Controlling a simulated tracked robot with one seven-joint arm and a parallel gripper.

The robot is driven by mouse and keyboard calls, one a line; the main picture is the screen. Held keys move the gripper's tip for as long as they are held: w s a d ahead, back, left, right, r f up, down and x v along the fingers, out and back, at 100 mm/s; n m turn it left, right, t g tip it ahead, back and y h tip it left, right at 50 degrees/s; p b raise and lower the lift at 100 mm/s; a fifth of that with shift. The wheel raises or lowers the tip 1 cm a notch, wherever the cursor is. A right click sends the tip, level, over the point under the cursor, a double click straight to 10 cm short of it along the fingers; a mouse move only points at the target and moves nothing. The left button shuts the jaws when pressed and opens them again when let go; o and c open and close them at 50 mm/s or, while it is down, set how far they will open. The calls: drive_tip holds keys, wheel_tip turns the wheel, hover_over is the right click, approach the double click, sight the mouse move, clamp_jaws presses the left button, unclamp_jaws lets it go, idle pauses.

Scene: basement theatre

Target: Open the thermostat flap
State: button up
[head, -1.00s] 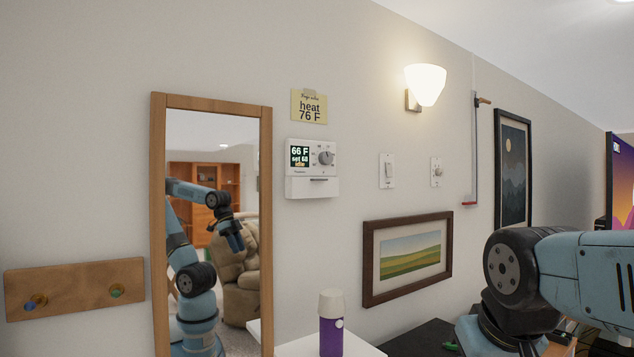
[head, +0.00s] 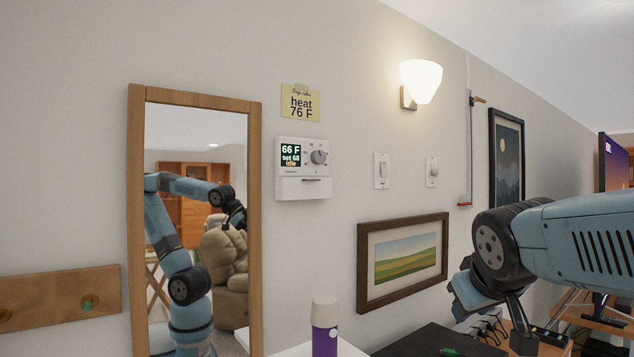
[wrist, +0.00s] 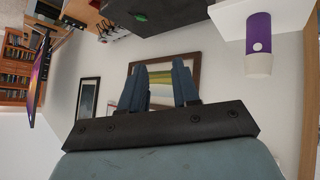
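The white thermostat (head: 303,157) is on the wall right of the mirror. Its display reads 66 F, set 68, idle, and a dial sits beside the display. The flap (head: 303,188) along its lower part looks closed. My gripper (wrist: 159,84) shows in the wrist view with its two fingers apart and nothing between them; the framed landscape is behind them. In the head view my arm is at the lower right, well away from the thermostat.
A note (head: 300,102) reading heat 76 F is above the thermostat. A tall mirror (head: 255,220) stands left of it. A purple bottle with a white top (head: 325,335) stands below on a white surface. A framed landscape (head: 402,260), switches (head: 381,170) and a lit lamp (head: 421,82) are to the right.

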sight(315, 180)
drive_tip(key=w+a+r+n+t+y, duration=0.3)
drive_tip(key=w+r+n+t+y, duration=0.15)
drive_tip(key=w+r+n, duration=0.5)
drive_tip(key=w+a+r+n+t+y, duration=0.4)
drive_tip(key=w+r+n, duration=0.3)
drive_tip(key=w+r, duration=0.4)
drive_tip(key=w+a+n+g+y, duration=0.2)
drive_tip(key=a+n, duration=0.1)
drive_tip(key=a, duration=0.2)
drive_tip(key=w+a+n+g+y, duration=0.2)
drive_tip(key=a+n+g+y, duration=0.1)
drive_tip(key=a, duration=0.3)
drive_tip(key=w+a+n+g+y, duration=0.2)
drive_tip(key=a+n+y, duration=0.1)
drive_tip(key=a+n, duration=0.2)
drive_tip(key=shift+a+n+g+y, duration=0.25)
drive_tip(key=shift+a+g, duration=0.1)
clamp_jaws()
